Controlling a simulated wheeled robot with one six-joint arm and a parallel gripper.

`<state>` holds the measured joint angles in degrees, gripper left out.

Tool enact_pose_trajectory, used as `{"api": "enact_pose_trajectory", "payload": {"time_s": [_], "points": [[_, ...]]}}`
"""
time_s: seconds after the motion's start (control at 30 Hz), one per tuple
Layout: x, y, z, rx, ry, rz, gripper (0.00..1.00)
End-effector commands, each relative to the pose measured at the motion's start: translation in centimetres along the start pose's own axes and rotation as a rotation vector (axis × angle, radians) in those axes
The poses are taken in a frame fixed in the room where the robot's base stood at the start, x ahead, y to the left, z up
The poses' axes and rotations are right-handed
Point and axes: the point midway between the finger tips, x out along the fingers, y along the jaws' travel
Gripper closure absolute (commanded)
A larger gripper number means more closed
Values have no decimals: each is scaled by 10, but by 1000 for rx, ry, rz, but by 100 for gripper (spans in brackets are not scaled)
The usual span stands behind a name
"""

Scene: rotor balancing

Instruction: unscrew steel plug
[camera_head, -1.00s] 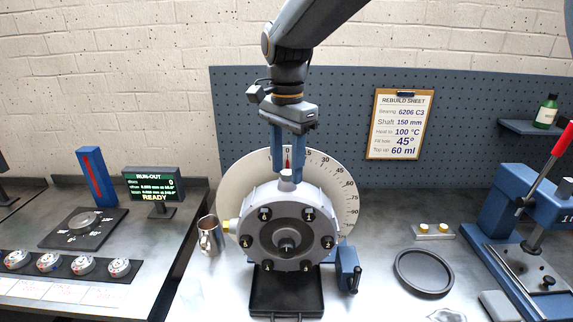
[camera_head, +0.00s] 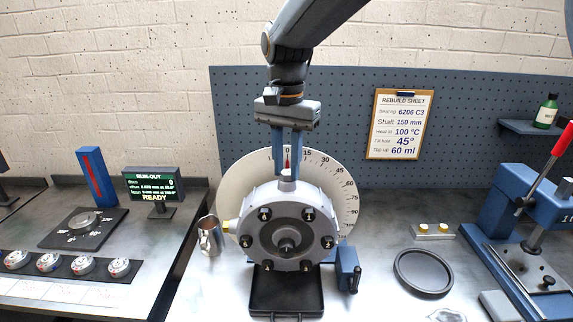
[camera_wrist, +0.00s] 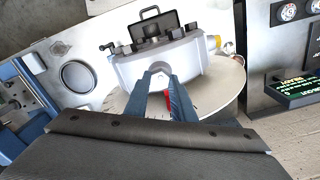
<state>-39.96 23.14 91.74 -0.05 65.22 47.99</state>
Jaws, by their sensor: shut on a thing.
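The steel plug (camera_head: 287,174) stands upright on top of the round grey housing (camera_head: 262,207), in front of the pale dial disc (camera_head: 335,178). My gripper (camera_head: 287,170) points straight down from above with its blue fingers shut on the plug. In the wrist view the fingertips (camera_wrist: 160,75) close around the plug (camera_wrist: 160,67), which is partly hidden between them. The housing also shows in the wrist view (camera_wrist: 190,62). The dial's red pointer sits near 0, just behind the fingers.
A yellow plug (camera_head: 227,227) sticks out of the housing's left side, near a metal jug (camera_head: 210,238). A black tray (camera_head: 286,300) lies below the housing. A dark round dish (camera_head: 424,272) and a blue press (camera_head: 500,210) stand to the right.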

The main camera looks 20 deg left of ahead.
Motion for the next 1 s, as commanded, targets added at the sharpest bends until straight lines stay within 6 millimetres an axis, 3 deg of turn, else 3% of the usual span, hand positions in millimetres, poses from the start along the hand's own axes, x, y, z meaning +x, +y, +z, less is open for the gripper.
{"api": "enact_pose_trajectory", "payload": {"time_s": [1.0], "points": [[-2,0,-1,-1263,2,0,100]]}}
